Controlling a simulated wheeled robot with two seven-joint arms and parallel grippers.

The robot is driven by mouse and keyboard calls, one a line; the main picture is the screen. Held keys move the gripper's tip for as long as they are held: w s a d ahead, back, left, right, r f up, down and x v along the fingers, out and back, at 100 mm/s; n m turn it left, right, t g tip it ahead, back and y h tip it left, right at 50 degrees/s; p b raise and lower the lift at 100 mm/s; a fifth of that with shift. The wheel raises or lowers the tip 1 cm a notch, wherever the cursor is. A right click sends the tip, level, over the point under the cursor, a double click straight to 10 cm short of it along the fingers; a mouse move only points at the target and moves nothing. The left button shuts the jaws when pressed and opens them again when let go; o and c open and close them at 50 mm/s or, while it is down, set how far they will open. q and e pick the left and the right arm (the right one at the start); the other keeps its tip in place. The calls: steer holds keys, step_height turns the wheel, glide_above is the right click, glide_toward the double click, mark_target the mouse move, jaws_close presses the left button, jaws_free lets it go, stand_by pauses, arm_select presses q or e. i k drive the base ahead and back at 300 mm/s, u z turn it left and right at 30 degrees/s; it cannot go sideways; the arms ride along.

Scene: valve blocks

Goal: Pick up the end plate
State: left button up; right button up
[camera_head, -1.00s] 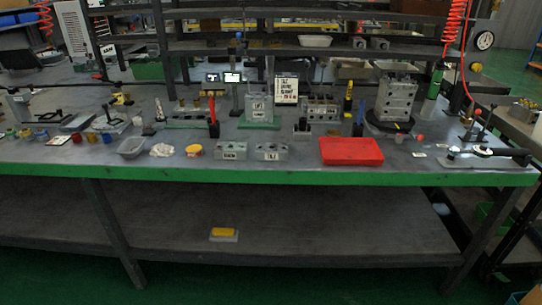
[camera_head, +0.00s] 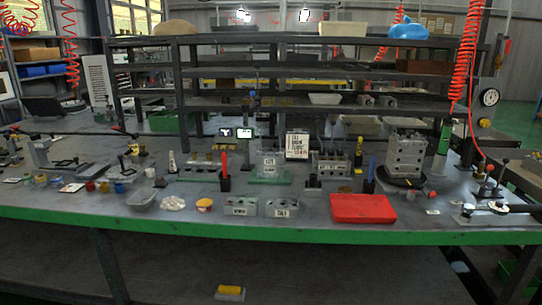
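I cannot tell for certain which part is the end plate. Two small grey metal blocks with white labels, a left block (camera_head: 240,206) and a right block (camera_head: 281,208), sit side by side near the bench's front edge. Their label text is too small to read surely. A grey block on a green base (camera_head: 268,167) stands behind them. Larger stacked grey valve blocks (camera_head: 405,154) stand on a black round base at the right. Neither of my grippers is in view.
A red tray (camera_head: 362,208) lies right of the labelled blocks. A grey dish (camera_head: 141,199), a white crumpled cloth (camera_head: 173,203) and an orange-topped tub (camera_head: 204,205) lie to the left. A yellow-topped item (camera_head: 230,292) is on the lower shelf. Shelving stands behind the bench (camera_head: 120,216).

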mark_target(265, 151)
steer(key=z, duration=3.85)
steer(key=k, duration=2.6)
steer(key=u, duration=1.15)
